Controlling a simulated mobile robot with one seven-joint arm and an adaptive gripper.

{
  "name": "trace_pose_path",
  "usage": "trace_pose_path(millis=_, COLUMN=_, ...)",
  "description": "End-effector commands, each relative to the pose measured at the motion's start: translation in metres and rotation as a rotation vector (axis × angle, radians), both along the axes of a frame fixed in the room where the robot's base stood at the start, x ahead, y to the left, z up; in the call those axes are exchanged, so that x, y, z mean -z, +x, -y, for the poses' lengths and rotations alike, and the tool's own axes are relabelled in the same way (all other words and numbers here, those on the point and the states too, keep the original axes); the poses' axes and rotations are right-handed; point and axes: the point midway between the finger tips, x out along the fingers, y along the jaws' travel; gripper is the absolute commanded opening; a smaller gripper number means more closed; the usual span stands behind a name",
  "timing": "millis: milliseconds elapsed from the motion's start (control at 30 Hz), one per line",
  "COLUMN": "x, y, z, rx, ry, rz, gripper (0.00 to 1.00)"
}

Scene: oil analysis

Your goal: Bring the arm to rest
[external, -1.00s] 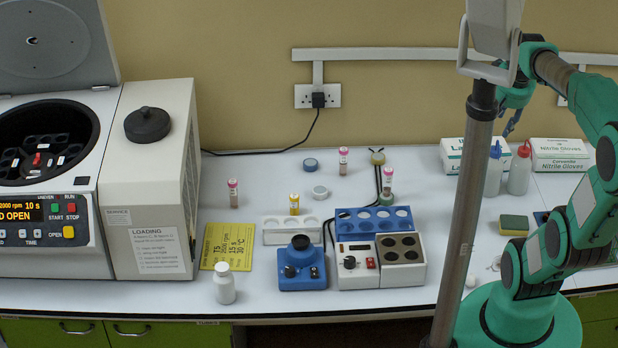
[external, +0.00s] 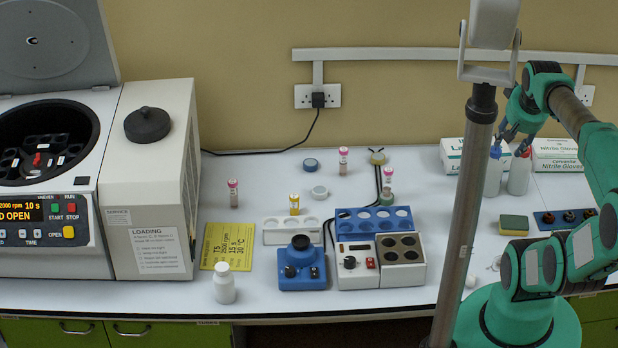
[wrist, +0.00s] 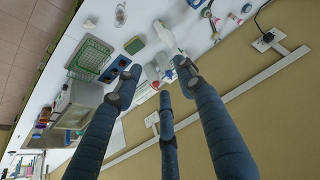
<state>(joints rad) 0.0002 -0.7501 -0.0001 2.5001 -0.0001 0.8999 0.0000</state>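My green arm stands at the right of the external view, bent upward with its forearm reaching back toward the wall. My gripper (external: 511,137) hangs with its dark fingers above the white bottles, in front of the glove boxes, partly behind a grey pole. In the wrist view, the three blue-grey fingers of my gripper (wrist: 160,78) are spread apart with nothing between them. The squeeze bottles, one with a blue cap (external: 494,170) and one with a red cap (external: 519,172), stand upright on the bench below it.
The glove box (external: 561,155) lies against the wall. A yellow-green sponge (external: 514,225) and a blue holed block (external: 568,219) lie near my arm. A green wire rack (wrist: 91,57) shows in the wrist view. The centrifuge (external: 60,200) stands open at left. Several tubes stand mid-bench.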

Motion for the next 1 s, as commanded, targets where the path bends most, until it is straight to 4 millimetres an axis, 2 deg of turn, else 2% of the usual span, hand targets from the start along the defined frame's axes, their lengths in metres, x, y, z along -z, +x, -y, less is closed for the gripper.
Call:
trace_pose_path(millis=300, x=0.046, y=0.0, z=0.0, rx=0.0, ry=0.0, rz=-0.001, gripper=0.39)
trace_pose_path(millis=467, x=0.062, y=0.0, z=0.0, rx=0.0, ry=0.0, rz=0.0, gripper=0.39)
trace_pose_path(millis=1000, x=0.066, y=0.0, z=0.0, rx=0.0, ry=0.0, rz=0.0, gripper=0.39)
